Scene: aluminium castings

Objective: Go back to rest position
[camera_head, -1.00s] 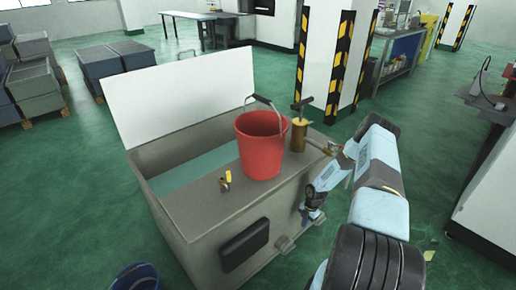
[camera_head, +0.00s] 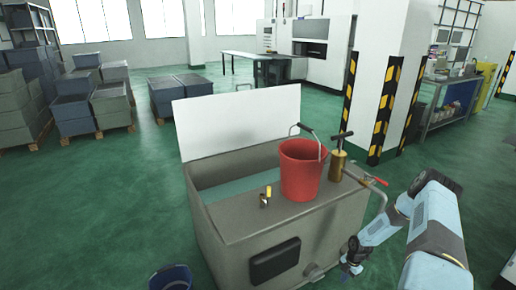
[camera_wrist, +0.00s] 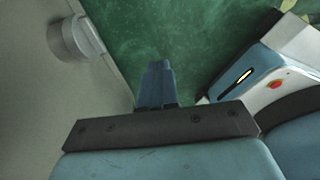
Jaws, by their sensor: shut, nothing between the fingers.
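My gripper (camera_head: 350,270) hangs low at the right front corner of the grey tank, apart from any loose object. In the wrist view my gripper (camera_wrist: 155,85) points down over the green floor, with its fingers together and nothing between them. My arm is folded at the right of the head view, its elbow raised and its forearm pointing down to the left.
The grey tank (camera_head: 235,228) has a raised white lid, a red bucket (camera_head: 302,170), a brass pump (camera_head: 338,165) and a small brass valve (camera_head: 266,198). A tank fitting (camera_wrist: 80,38) sits close to my gripper. Striped pillars (camera_head: 387,105) stand behind.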

